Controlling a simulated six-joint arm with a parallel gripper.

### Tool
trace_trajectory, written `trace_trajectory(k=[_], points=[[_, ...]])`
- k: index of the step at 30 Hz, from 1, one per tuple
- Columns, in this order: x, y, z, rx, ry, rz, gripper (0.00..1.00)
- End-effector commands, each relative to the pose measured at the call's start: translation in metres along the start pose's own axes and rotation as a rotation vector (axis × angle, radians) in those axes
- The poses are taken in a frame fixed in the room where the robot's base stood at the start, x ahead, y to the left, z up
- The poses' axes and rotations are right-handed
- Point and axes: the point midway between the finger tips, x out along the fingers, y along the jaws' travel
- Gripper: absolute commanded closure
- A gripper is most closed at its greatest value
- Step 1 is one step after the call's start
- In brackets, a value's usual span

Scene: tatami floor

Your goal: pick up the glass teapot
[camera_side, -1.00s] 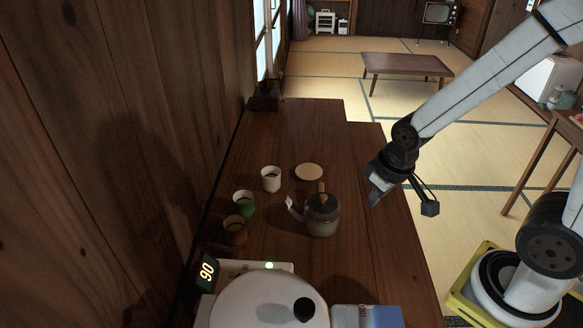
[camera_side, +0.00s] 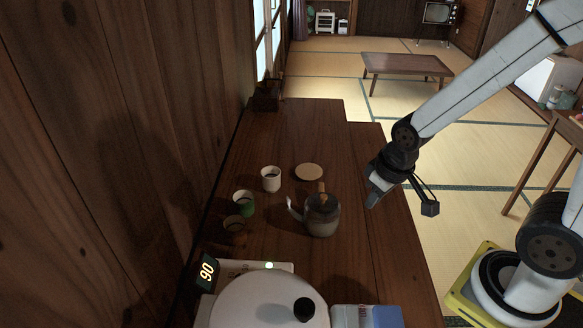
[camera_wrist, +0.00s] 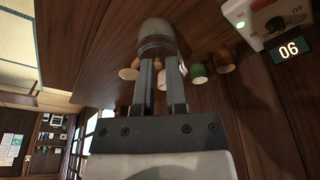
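The glass teapot (camera_side: 322,222) stands upright on the dark wooden counter in the side view. Its body is greyish and see-through, with a brown handle (camera_side: 321,188) on top and a spout pointing left. My gripper (camera_side: 375,192) hangs to the right of the teapot, apart from it. In the wrist view the teapot (camera_wrist: 157,34) is beyond the fingertips. My gripper (camera_wrist: 159,64) shows two parallel fingers with a gap and nothing between them, so it is open. The fingers hide part of the teapot's near side there.
A white cup (camera_side: 271,180), a green cup (camera_side: 243,204) and a brown cup (camera_side: 235,226) stand left of the teapot. A white rounded appliance (camera_side: 262,302) with a display reading 90 is in front. A wooden wall borders the left.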

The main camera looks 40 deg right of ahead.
Motion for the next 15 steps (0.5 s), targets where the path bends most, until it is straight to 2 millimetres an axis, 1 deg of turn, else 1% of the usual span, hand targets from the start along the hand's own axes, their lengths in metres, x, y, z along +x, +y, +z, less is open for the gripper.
trace_trajectory(k=[1,2,3,15], points=[[0.0000,0.0000,0.0000,0.000,0.000,0.000,0.65],[0.0000,0.0000,0.0000,0.000,0.000,0.000,0.56],[0.0000,0.0000,0.0000,0.000,0.000,0.000,0.53],[-0.0027,0.0000,-0.0011,0.000,0.002,0.000,0.53]])
